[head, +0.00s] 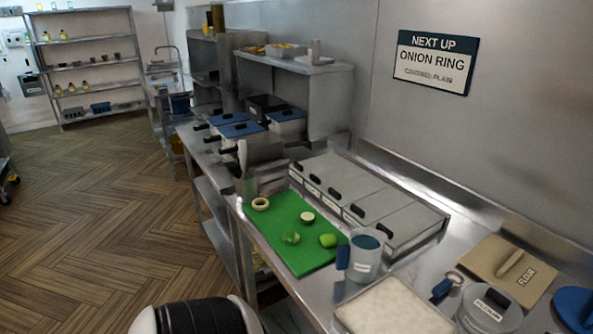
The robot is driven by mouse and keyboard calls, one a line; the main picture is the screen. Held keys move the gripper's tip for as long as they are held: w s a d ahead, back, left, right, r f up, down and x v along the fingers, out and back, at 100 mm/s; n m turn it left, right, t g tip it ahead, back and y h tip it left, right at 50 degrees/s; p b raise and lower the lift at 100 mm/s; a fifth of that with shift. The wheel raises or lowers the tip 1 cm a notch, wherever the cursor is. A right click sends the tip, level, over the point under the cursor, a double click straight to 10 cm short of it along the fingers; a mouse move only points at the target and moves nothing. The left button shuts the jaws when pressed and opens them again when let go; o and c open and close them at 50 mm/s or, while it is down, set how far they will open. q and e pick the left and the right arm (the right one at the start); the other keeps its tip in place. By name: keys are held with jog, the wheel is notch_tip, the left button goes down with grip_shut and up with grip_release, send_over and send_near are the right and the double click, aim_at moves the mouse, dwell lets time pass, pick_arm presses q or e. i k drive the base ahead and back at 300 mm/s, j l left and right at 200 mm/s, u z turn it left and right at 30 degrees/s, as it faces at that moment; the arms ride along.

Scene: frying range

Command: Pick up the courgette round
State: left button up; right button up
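The green board (285,246) lies on the steel counter and carries several small pieces. A pale round with a thin dark edge (307,217), which looks like the courgette round, lies flat near the board's right edge. Neither of my grippers is in view.
A grey-blue jug (365,252) stands at the board's right corner. Lidded steel pans (370,198) line the back. A pale tray (393,308), a flour bin (507,268) and a round lidded tub (490,308) fill the right. A wall sign (433,62) reads onion ring, coating plain.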

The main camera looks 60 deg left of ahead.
aim_at(306, 217)
jog(key=u, duration=1.95)
